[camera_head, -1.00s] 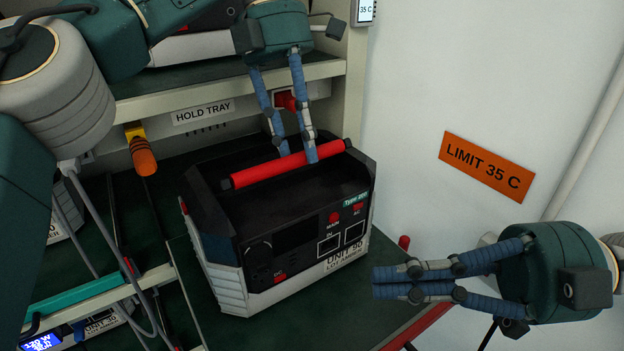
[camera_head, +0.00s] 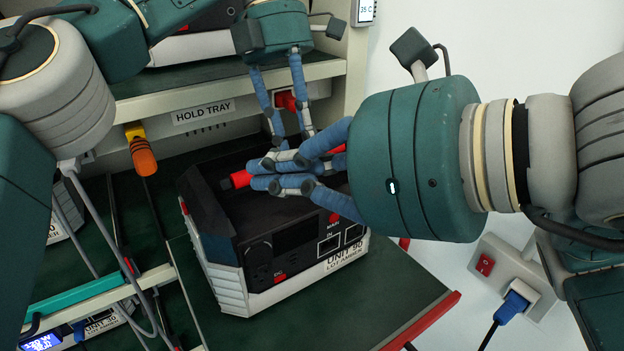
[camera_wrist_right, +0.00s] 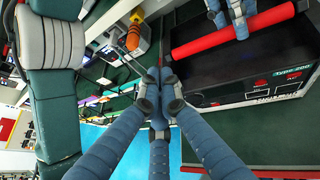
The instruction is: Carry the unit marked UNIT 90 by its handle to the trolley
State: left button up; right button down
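UNIT 90 (camera_head: 290,282), a black and pale grey box with a label on its front, stands on a dark green surface. Its red handle (camera_wrist_right: 215,38) runs along the top and is mostly covered in the head view. My left gripper (camera_head: 290,135) reaches down from above, its blue fingers on both sides of the handle. My right gripper (camera_head: 262,178) comes in from the right over the unit. In the right wrist view its fingertips (camera_wrist_right: 158,75) are together with nothing between them, beside the handle's end. I cannot make out a trolley for certain.
A shelf marked HOLD TRAY (camera_head: 202,111) stands behind the unit. An orange-tipped part (camera_head: 142,155) hangs at its left. The green surface has a red edge (camera_head: 425,320) at front right. A wall socket with a blue plug (camera_head: 512,305) is at right.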

jog(key=w+d+f+m+t+h, duration=0.2)
jog(key=d+h, duration=0.2)
jog(key=d, duration=0.4)
jog(key=x, duration=0.9)
jog(key=shift+w+f, duration=0.15)
jog(key=shift+w, duration=0.2)
jog(key=shift+w+a+r, duration=0.2)
jog(key=shift+w+r, duration=0.1)
jog(key=shift+r, duration=0.25)
pick_arm(q)
jog(key=shift+s+d, duration=0.15)
pick_arm(e)
jog(key=shift+r, duration=0.1)
